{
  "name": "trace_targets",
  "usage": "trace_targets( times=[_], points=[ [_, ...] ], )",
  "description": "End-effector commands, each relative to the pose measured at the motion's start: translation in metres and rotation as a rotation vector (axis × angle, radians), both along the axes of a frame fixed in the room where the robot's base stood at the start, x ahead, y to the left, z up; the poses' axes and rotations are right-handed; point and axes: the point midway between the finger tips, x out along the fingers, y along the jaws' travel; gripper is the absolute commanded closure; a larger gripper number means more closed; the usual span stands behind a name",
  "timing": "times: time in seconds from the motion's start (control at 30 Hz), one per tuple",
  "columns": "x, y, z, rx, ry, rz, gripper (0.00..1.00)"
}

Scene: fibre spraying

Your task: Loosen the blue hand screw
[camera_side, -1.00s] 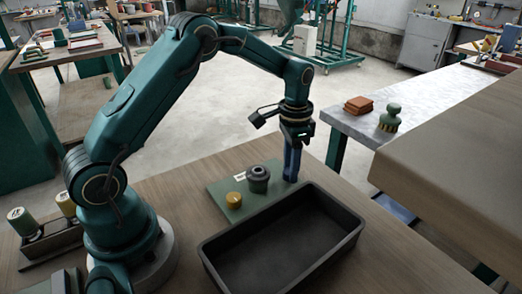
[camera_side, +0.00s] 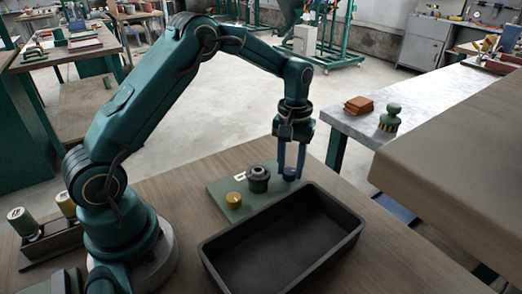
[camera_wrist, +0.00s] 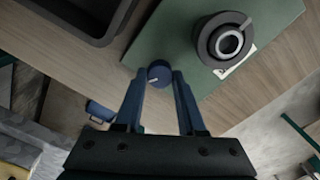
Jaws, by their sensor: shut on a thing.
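The blue hand screw (camera_side: 290,173) is a small round knob at the right end of the green plate (camera_side: 223,186). In the wrist view the blue hand screw (camera_wrist: 159,74) shows a pale mark on its top and sits at the near corner of the plate (camera_wrist: 174,38). My gripper (camera_side: 290,176) points down over it, with one blue finger on each side. In the wrist view my gripper (camera_wrist: 160,76) has its fingertips on either side of the knob, closed on it. Whether the screw's thread has moved is hidden.
A dark grey round part (camera_side: 257,180) and a yellow knob (camera_side: 233,200) stand on the plate, left of my gripper. A black open tray (camera_side: 210,250) lies just in front. The wooden tabletop (camera_side: 400,260) is clear at the right.

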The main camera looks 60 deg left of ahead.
Motion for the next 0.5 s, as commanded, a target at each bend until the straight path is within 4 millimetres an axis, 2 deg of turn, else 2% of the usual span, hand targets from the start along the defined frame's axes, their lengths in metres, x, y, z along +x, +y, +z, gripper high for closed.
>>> trace_targets(
  times=[0.5],
  points=[
    [-0.0011, 0.0002, 0.001, -0.001, 0.002, 0.492, 1.0]
  ],
)
